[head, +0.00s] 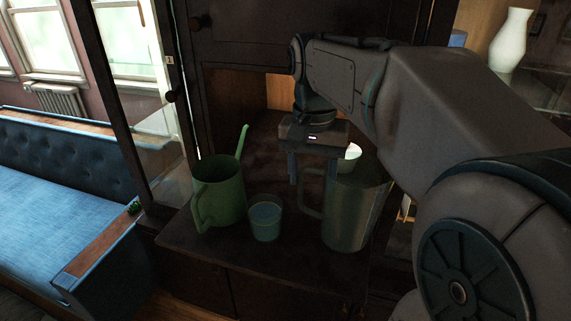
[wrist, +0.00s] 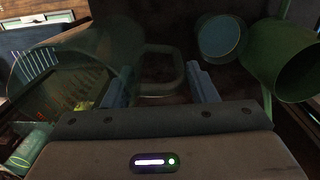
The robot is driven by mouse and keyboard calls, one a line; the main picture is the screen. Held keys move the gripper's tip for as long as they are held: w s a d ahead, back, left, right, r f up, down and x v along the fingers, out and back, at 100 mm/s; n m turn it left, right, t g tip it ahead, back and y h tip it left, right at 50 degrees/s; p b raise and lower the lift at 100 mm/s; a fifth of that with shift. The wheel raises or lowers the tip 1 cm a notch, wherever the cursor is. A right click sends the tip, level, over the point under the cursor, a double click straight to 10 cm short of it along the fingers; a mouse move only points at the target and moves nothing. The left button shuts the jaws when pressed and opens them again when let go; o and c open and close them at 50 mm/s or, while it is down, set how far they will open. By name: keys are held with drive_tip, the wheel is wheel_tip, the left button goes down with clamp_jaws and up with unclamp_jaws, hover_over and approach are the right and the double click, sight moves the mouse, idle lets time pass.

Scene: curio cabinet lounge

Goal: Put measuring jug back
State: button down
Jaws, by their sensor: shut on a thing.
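The measuring jug (head: 356,212) is a large, greyish see-through vessel at the right of the dark cabinet board. It looks upright; I cannot tell whether its base touches the board. In the wrist view the jug (wrist: 50,78) fills the left side, with pale graduation lines on its wall and its looped handle (wrist: 160,91) between my fingers. My gripper (head: 312,180) points down from above at the jug's handle side and is shut on the jug at its handle. The exact finger contact is hard to see in the dark.
A green watering can (head: 220,195) and a small bluish cup (head: 266,220) stand left of the jug on the cabinet board (head: 215,256). A whitish round item (head: 350,155) shows behind my gripper. A glass door stands at left, beside a blue bench (head: 60,205).

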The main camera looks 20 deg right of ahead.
drive_tip(key=shift+w+f, duration=0.1)
drive_tip(key=shift+w, duration=0.15)
drive_tip(key=shift+f, duration=2.05)
drive_tip(key=shift+f, duration=0.2)
drive_tip(key=c, duration=0.6)
unclamp_jaws()
drive_tip(key=shift+r, duration=0.15)
wheel_tip(320, 180, up, 12)
drive_tip(key=shift+a+r, duration=0.1)
drive_tip(key=shift+a, duration=0.05)
